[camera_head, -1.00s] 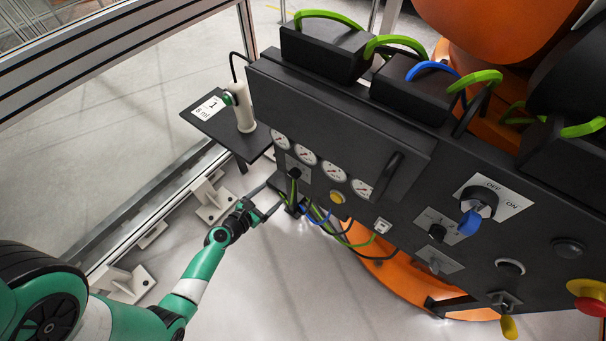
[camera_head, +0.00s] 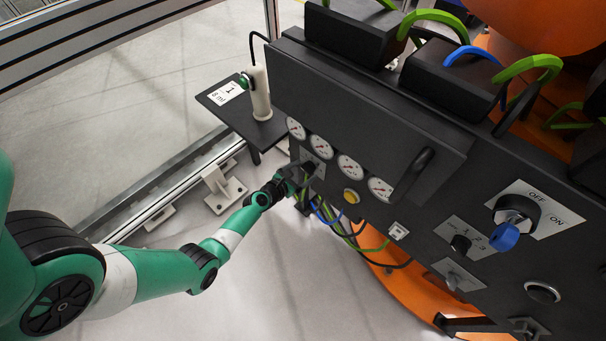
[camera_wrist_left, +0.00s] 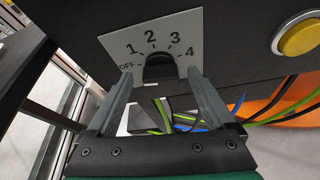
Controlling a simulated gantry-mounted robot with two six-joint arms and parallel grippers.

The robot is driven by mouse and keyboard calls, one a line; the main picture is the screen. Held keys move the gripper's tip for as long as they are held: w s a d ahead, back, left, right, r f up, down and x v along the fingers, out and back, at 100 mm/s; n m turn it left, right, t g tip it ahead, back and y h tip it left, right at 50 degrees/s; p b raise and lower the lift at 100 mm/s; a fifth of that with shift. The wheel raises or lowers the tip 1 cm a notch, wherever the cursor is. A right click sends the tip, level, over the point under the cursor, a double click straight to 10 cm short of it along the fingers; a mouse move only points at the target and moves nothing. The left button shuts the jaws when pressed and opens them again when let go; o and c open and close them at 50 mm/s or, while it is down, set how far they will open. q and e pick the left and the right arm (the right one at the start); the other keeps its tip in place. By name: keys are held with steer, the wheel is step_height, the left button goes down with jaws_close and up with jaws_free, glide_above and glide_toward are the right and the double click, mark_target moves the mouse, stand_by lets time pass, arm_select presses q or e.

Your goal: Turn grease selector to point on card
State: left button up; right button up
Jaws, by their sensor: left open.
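The grease selector's black knob (camera_wrist_left: 160,68) sits on a pale plate (camera_wrist_left: 150,32) marked OFF, 1, 2, 3, 4 in the left wrist view. Its pointing direction cannot be told. My left gripper (camera_wrist_left: 161,88) is open, with one finger on each side of the knob; whether they touch it is unclear. In the head view my left gripper (camera_head: 302,178) is at the panel below the gauges and covers most of the selector. A white card (camera_head: 228,93) lies on the small black side shelf; its large mark looks like a 1, with smaller text below. My right gripper is out of view.
The dark panel (camera_head: 365,110) carries a row of gauges (camera_head: 321,147), a yellow button (camera_head: 351,196), an OFF/ON switch with a blue handle (camera_head: 505,235) and a smaller rotary switch (camera_head: 461,243). Green, blue and black cables (camera_head: 345,228) hang just below the selector.

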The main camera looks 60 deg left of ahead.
arm_select(q)
steer(key=shift+s+f, duration=0.1)
steer(key=shift+s, duration=0.05)
steer(key=shift+c, duration=0.4)
steer(key=c, duration=1.3)
steer(key=shift+d+m, duration=0.1)
steer(key=shift+m, duration=0.2)
steer(key=shift+m+y+p, duration=0.3)
steer(key=shift+m+p, duration=0.05)
steer(key=shift+m, duration=0.05)
steer(key=shift+d+m+y, duration=0.1)
steer(key=shift+m+y, duration=0.3)
steer(key=shift+m, duration=0.1)
steer(key=shift+w+d+f+m+g+y, duration=0.1)
steer(key=shift+w+m+g+y, duration=0.15)
steer(key=shift+m+y, duration=0.85)
steer(key=shift+m, duration=0.5)
